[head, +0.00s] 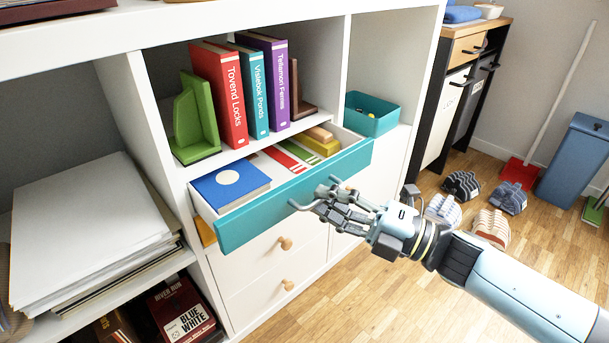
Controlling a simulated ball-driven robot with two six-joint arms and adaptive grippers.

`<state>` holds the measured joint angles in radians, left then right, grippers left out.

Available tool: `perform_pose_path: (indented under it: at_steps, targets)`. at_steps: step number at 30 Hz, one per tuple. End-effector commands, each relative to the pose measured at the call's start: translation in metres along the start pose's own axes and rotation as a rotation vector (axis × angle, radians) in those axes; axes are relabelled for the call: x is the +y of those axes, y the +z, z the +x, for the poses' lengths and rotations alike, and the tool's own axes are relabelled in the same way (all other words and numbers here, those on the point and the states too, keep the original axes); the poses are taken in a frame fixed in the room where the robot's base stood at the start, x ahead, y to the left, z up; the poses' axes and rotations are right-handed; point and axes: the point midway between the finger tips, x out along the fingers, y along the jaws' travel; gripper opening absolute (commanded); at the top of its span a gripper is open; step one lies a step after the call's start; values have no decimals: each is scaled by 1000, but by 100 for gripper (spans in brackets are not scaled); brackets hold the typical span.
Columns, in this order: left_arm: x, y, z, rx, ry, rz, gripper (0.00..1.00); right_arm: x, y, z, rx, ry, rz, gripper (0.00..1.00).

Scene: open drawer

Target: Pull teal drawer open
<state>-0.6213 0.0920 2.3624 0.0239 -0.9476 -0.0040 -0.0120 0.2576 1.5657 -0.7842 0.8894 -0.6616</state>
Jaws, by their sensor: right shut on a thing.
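The teal drawer (255,219) stands partly pulled out of the white shelf unit. Inside it lie a blue book with a white disc (230,184), red-and-white items and yellowish blocks. My right gripper (318,196) is at the middle of the teal front, shut on the drawer's handle. The right arm reaches in from the lower right. My left gripper is not in view.
Red, teal and purple books (219,95) with a green bookend stand on the shelf above the drawer. A teal bin (371,114) sits to the right. White drawers with wooden knobs (286,243) are below. Slippers (461,186) lie on the floor at right.

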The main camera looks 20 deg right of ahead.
Motion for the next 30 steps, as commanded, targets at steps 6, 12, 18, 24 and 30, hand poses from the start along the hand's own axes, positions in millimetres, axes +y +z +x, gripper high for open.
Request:
perform_pose_path:
  at_steps: [6, 12, 18, 24, 30]
  targets:
    - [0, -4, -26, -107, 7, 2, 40, 11, -18, -44, 1, 0, 3, 0]
    - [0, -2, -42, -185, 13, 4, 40, 16, -29, -71, 0, 2, 2, 0]
    - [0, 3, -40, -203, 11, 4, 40, 18, -34, -84, 0, 4, 2, 0]
    - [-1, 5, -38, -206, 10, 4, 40, 18, -36, -87, 0, 4, 1, 0]
    - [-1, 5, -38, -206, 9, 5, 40, 18, -36, -86, 0, 4, 2, 0]
